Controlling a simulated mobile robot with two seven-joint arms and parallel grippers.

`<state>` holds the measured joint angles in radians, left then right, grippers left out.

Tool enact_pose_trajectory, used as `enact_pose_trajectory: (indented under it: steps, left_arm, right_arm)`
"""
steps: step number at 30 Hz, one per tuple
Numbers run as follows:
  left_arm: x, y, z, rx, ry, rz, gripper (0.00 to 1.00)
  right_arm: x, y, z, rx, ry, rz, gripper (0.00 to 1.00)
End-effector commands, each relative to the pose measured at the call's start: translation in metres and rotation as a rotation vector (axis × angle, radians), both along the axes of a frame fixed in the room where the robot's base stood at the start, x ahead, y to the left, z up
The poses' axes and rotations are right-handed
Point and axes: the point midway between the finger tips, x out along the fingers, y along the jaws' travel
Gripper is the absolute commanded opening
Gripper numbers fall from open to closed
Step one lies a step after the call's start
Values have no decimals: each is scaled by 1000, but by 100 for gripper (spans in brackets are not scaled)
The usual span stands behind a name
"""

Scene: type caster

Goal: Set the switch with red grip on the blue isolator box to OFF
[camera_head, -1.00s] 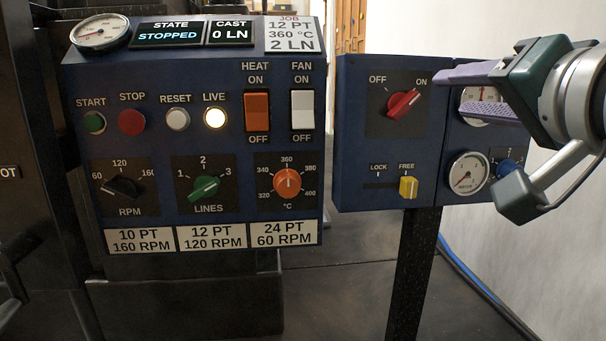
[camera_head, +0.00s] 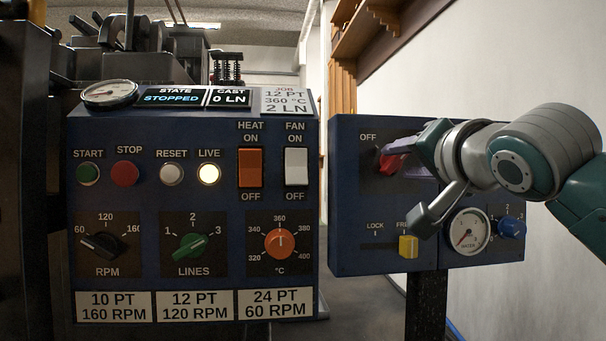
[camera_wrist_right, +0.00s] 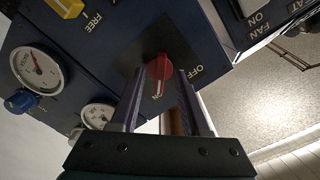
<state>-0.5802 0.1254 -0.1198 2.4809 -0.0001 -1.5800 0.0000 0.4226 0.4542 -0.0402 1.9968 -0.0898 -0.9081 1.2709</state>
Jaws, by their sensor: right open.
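The blue isolator box (camera_head: 350,220) is right of the larger blue panel in the head view. The red grip (camera_head: 391,163) of its switch is partly covered there by my right gripper (camera_head: 402,160). The OFF label shows, while the ON label is hidden. In the right wrist view the red grip (camera_wrist_right: 159,68) lies between the tips of my open right gripper (camera_wrist_right: 158,88), with a finger on each side. Its white mark points down in that picture, not at the OFF label. Whether a finger touches it, I cannot tell. My left gripper is not in view.
A yellow slider (camera_head: 408,247) at FREE, a water gauge (camera_head: 466,232) and a blue knob (camera_head: 512,228) sit below and beside the switch. The larger control panel (camera_head: 225,205), with buttons, rockers and dials, stands to the left, across a narrow gap.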

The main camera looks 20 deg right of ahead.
Motion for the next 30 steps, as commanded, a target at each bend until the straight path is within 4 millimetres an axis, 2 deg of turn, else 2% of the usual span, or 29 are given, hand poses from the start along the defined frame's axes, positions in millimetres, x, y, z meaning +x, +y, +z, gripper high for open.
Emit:
enact_pose_trajectory:
  steps: [4, 12, 24, 30]
  left_arm:
    - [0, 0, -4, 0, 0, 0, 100]
    - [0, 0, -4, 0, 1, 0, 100]
    - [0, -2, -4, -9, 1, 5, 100]
    - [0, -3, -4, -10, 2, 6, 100]
  right_arm:
    - [7, -2, 0, -1, 0, 1, 46]
    - [7, -2, 0, 0, 1, 1, 46]
    - [7, -2, 0, 0, 1, 1, 1]
    - [7, -2, 0, 0, 1, 0, 0]
